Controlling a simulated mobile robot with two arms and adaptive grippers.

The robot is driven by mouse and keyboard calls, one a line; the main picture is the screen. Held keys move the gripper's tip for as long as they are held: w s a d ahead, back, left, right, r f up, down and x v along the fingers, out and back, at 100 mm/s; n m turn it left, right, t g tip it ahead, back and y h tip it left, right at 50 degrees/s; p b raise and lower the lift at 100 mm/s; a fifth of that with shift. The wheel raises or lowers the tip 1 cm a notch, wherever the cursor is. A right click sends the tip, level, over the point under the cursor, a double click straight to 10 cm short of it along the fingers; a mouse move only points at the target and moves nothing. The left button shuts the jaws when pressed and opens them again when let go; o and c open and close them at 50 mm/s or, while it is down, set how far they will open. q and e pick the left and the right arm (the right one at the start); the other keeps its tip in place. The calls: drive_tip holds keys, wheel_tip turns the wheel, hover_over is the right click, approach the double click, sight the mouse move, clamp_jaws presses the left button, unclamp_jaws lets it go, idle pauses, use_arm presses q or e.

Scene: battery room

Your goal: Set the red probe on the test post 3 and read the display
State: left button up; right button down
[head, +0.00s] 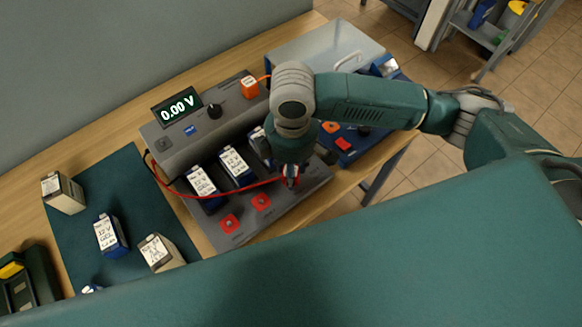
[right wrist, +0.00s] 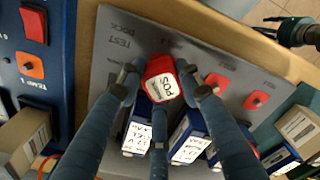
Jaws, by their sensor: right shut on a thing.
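The grey test dock (head: 222,236) lies on the bench, its display (head: 177,106) reading 0.00 V. Two red test posts (head: 229,224) (head: 261,202) show on its front strip, and also in the right wrist view (right wrist: 217,83) (right wrist: 257,100). My right gripper (head: 290,182) is over the strip's right part, shut on the red probe (right wrist: 163,80), whose POS label faces the wrist camera. The probe and fingers hide any post beneath, so contact cannot be told. My left gripper (right wrist: 274,27) seems to show at the right wrist view's top right, too small to judge.
Batteries stand in the dock (head: 202,187) (head: 236,166). More stand on the dark green mat (head: 82,232) at left. A blue unit (head: 346,158) with orange and red parts lies right of the dock. A red cable (head: 245,187) crosses the dock.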

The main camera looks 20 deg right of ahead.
drive_tip(key=shift+f, duration=0.65)
drive_tip(key=c, duration=1.5)
unclamp_jaws()
drive_tip(key=shift+o, duration=0.2)
drive_tip(key=shift+r, duration=0.1)
wheel_tip(320, 180, up, 8)
drive_tip(key=p, duration=0.9)
drive_tip(key=shift+r+p, duration=0.15)
drive_tip(key=shift+p, duration=0.2)
drive_tip(key=shift+r, duration=1.25)
